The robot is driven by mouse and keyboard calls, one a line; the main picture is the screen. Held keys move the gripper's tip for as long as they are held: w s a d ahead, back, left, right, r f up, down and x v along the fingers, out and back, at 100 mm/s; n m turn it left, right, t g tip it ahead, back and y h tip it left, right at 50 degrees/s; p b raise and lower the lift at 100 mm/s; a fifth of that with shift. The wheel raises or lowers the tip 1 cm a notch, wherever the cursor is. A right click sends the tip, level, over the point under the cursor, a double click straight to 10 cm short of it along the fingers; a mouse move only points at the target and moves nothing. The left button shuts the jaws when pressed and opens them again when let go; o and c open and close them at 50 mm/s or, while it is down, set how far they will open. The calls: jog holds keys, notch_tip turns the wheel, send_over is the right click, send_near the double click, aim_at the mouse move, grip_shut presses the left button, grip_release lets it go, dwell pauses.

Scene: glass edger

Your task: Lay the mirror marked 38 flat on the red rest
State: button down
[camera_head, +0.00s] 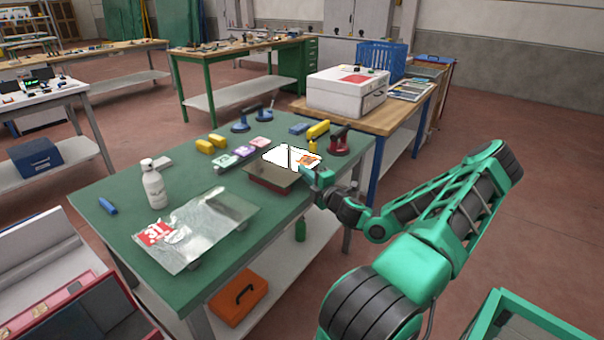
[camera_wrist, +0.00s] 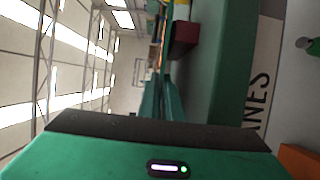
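A bright mirror (camera_head: 283,155) with an orange mark near its right end shows over the back of the dark red rest (camera_head: 270,181); the number is too small to read. My gripper (camera_head: 314,174) is at the mirror's right front edge and seems shut on it. In the wrist view, the fingers (camera_wrist: 161,98) are close together, with a thin edge-on line running out from between them. The red rest (camera_wrist: 184,37) lies beyond, on the table side of that line. The mirror looks roughly level; I cannot tell whether it touches the rest.
A larger sheet with a red 31 label (camera_head: 215,220) lies on the green table (camera_head: 125,235). A white bottle (camera_head: 154,188), coloured blocks (camera_head: 245,150), yellow blocks (camera_head: 212,144) and a red suction cup (camera_head: 339,143) stand around. A white box (camera_head: 345,92) is behind on a wooden bench.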

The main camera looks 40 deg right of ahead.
jog(key=shift+f, duration=0.1)
jog(key=c, duration=1.9)
grip_release()
jog(key=shift+f, duration=0.15)
jog(key=shift+s, duration=0.1)
jog(key=v, duration=1)
jog(key=shift+s, duration=0.2)
